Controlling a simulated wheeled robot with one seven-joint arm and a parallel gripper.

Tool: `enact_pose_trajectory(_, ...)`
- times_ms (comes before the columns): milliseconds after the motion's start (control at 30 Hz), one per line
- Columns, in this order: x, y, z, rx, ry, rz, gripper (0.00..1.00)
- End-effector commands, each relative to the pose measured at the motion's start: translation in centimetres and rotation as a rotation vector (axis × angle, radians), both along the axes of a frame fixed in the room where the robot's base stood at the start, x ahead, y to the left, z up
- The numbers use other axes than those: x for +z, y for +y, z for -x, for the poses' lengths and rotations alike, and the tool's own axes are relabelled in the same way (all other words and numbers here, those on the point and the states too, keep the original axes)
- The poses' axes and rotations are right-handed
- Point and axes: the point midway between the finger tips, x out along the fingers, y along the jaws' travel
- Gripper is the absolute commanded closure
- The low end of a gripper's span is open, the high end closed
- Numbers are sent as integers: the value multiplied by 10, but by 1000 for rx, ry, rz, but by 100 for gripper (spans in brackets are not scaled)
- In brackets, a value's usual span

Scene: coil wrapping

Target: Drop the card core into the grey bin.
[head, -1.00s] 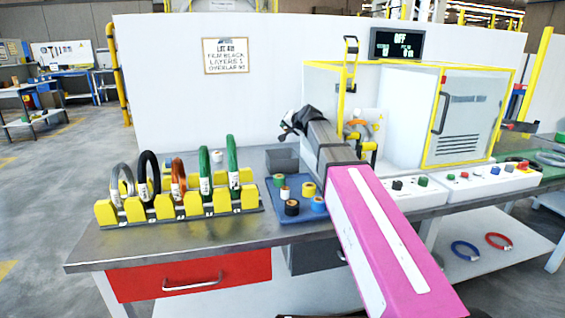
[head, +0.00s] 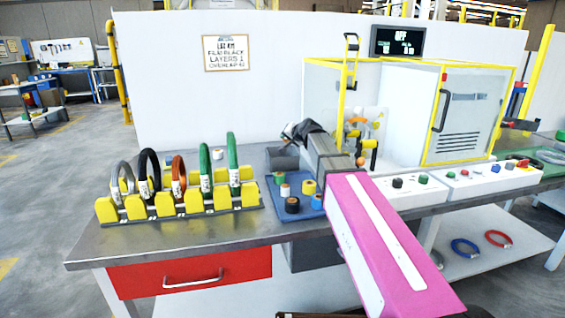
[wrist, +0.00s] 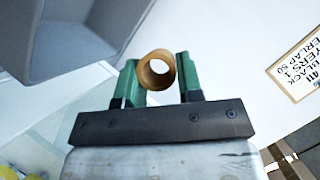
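The card core (wrist: 157,70) is a short brown tube between the green fingers of my gripper (wrist: 158,78) in the wrist view. Both fingers appear to touch its sides, so the gripper is shut on it. The grey bin (wrist: 75,50) fills the upper left of the wrist view, to the left of the core and apart from it. In the head view the grey bin (head: 283,158) stands on the table behind the blue mat, partly hidden by my arm. My dark gripper (head: 300,131) is above and just behind it there; the core cannot be made out.
A yellow rack (head: 180,207) with several upright coils stands left of the bin. Several tape rolls stand on a blue mat (head: 275,200) in front. A yellow-framed machine (head: 465,115) is at right. A lot sign (head: 225,53) hangs on the white wall behind.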

Motion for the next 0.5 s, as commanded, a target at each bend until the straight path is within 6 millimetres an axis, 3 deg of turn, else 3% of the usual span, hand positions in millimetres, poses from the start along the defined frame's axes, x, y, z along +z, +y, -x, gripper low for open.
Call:
enact_pose_trajectory(33,0,0,0,0,0,0,49)
enact_pose_trajectory(67,0,0,0,0,0,0,39)
enact_pose_trajectory(500,9,0,0,0,-1,1,39)
